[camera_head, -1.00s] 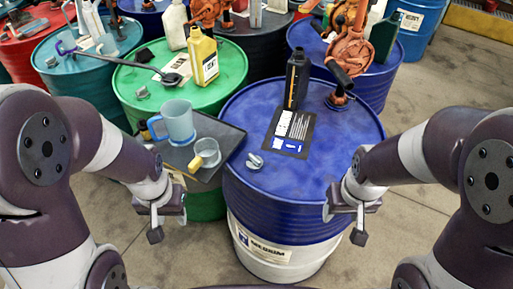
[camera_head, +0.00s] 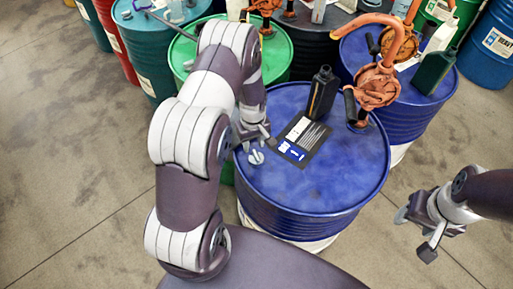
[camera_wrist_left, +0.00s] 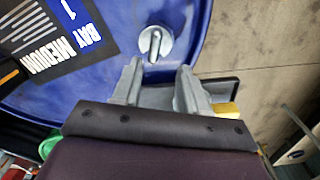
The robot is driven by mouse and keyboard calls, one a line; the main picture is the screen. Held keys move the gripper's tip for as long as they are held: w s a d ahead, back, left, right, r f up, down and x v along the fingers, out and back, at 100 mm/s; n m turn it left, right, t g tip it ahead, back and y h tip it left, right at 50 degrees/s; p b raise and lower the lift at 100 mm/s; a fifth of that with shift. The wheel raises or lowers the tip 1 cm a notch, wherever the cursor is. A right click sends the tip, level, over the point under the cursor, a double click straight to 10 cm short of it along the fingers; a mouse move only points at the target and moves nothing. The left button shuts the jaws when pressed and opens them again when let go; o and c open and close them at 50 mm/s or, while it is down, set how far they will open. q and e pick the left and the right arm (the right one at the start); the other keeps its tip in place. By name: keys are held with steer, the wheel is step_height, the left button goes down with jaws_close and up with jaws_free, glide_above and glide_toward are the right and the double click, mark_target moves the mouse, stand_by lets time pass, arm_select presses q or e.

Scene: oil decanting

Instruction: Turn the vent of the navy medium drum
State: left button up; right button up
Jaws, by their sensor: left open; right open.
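The navy medium drum (camera_head: 320,185) stands in the middle, with a blue top and a white lower part. Its vent (camera_head: 256,157) is a small grey knob with a raised bar near the left edge of the top. My left gripper (camera_head: 257,142) is just behind the vent in the head view, close to the drum top. In the left wrist view the vent (camera_wrist_left: 154,43) lies just beyond the open fingertips (camera_wrist_left: 158,68), roughly centred between them and apart from both. My right gripper (camera_head: 418,228) is open and empty, out to the right of the drum above the floor.
A dark label card (camera_head: 303,141), a black bottle (camera_head: 321,94) and an orange pump (camera_head: 376,85) are on the drum top. A green drum (camera_head: 272,55) stands behind left, another blue drum (camera_head: 412,105) behind right. A dark tray (camera_wrist_left: 215,88) shows beyond my left fingers.

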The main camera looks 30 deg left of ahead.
mark_target(256, 154)
arm_select(q)
steer(key=f, duration=0.1)
steer(key=d+f, duration=0.1)
steer(key=f, duration=0.1)
steer(key=f+p, duration=0.1)
steer(key=shift+w+d+f, duration=0.25)
steer(key=shift+w+f, duration=0.05)
steer(key=shift+f, duration=0.05)
steer(key=shift+s+a+f, duration=0.25)
steer(key=shift+a+f, duration=0.25)
steer(key=shift+f, duration=0.05)
steer(key=shift+w+d, duration=0.1)
steer(key=shift+d, duration=0.1)
steer(key=shift+c, duration=0.3)
steer(key=shift+d, duration=0.1)
steer(key=c, duration=0.6)
jaws_close()
arm_select(e)
steer(key=shift+w+d+r, duration=0.2)
steer(key=shift+d+r, duration=0.35)
steer(key=shift+r, duration=0.15)
